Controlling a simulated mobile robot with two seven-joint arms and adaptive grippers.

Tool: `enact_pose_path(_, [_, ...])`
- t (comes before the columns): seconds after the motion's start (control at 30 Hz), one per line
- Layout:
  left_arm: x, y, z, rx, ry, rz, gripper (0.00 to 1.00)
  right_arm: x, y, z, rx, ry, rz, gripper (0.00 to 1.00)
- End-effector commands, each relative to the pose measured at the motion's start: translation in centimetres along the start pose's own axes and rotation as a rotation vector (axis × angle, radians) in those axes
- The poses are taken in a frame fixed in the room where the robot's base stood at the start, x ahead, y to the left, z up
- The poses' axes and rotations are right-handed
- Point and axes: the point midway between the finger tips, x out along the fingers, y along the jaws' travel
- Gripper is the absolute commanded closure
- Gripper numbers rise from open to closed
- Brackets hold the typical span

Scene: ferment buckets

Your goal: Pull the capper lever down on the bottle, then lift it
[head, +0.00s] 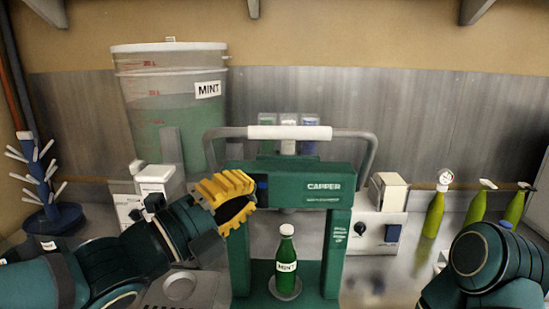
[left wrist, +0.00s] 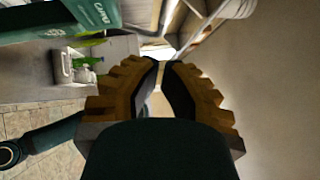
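The green capper (head: 318,183) stands in the middle of the counter in the head view. Its lever, a grey bar with a white grip (head: 290,132), is up above the frame. My left gripper (head: 248,197) is beside the capper's upper left corner, below and left of the grip. Its yellow fingers come together at the tips, with nothing seen between them; they also show in the left wrist view (left wrist: 165,66). My right gripper is out of view.
A large clear MINT bucket (head: 160,105) stands behind on the left. A blue rack with white pegs (head: 50,200) is at far left. A white box with a knob (head: 376,232) and several green bottles (head: 434,215) stand to the right. Space above the grip is clear.

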Motion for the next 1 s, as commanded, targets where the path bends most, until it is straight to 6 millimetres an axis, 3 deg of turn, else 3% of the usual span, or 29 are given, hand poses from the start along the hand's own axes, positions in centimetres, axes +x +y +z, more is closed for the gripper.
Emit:
enact_pose_path(0.5, [9.5, 0.0, 0.0, -0.002, 0.0, 0.002, 1.0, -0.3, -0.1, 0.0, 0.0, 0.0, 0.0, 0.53])
enact_pose_path(0.7, [11.3, -0.2, 2.2, 0.0, -0.004, 0.002, 1.0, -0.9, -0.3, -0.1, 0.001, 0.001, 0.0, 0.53])
enact_pose_path(1.0, [12.1, -0.1, 3.0, -0.001, -0.004, 0.002, 1.0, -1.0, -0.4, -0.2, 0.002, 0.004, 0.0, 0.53])
